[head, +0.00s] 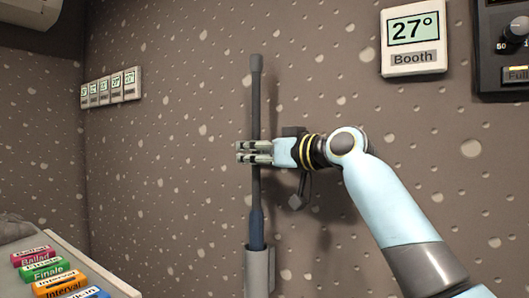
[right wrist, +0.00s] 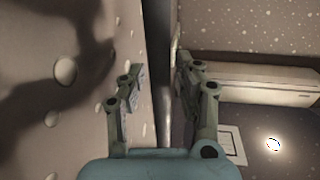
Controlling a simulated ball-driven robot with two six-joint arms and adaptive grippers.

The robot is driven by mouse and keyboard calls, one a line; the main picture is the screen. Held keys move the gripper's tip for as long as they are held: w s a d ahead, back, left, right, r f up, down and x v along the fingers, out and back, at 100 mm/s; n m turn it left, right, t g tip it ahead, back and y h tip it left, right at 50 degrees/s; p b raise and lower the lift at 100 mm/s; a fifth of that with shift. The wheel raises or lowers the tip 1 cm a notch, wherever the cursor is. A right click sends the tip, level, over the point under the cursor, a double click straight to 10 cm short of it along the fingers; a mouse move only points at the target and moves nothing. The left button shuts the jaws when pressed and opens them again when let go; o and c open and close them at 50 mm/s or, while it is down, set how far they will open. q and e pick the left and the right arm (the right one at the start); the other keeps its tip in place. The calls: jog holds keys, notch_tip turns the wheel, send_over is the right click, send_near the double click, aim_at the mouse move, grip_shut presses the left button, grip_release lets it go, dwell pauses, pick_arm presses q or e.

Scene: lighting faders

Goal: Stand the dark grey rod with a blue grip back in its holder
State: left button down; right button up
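The dark grey rod (head: 256,105) stands nearly upright in front of the wall. Its blue grip (head: 256,230) is at the lower end, with its bottom hidden by the grey holder (head: 257,272); I cannot tell how deep it sits. My right gripper (head: 254,152) reaches in from the right and is shut on the rod above the grip. In the right wrist view the rod (right wrist: 160,60) runs between the two drawn-in fingers (right wrist: 160,85), close to both pads. My left gripper is not in view.
A Booth thermostat (head: 414,40) and a dark control panel (head: 503,50) are at upper right. A table with coloured labelled blocks (head: 52,272) is at lower left.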

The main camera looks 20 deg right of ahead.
jog(key=v, duration=1.1)
jog(key=shift+s+d, duration=0.2)
jog(key=shift+s, duration=0.1)
